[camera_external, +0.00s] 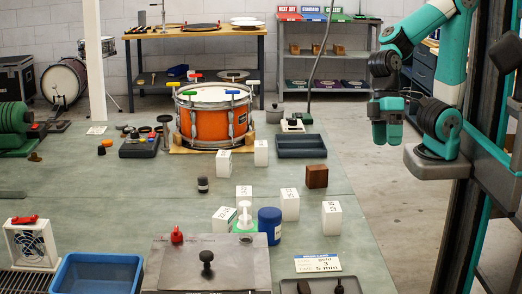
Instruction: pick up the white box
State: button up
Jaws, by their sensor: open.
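Several white boxes with dark print stand upright on the green-grey bench top. Two are near the drum, one (224,162) in front of it and one (261,153) to its right. Which one is meant I cannot tell. My gripper (387,137) points down, open, with nothing visible in it. It is up at the right, apart from all the boxes.
An orange drum (208,124) stands at the back of the bench (365,262). A pump bottle (245,222) and a blue jar (270,226) crowd the middle boxes. A blue bin (97,272) is front left.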

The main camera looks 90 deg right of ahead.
jog(key=s+n, duration=0.1)
jog(key=n, duration=0.1)
jog(key=s+r+n, duration=0.1)
jog(key=s+n, duration=0.1)
jog(key=n, duration=0.1)
jog(key=shift+s, duration=0.2)
jog(key=shift+o, duration=0.2)
jog(key=o, duration=0.4)
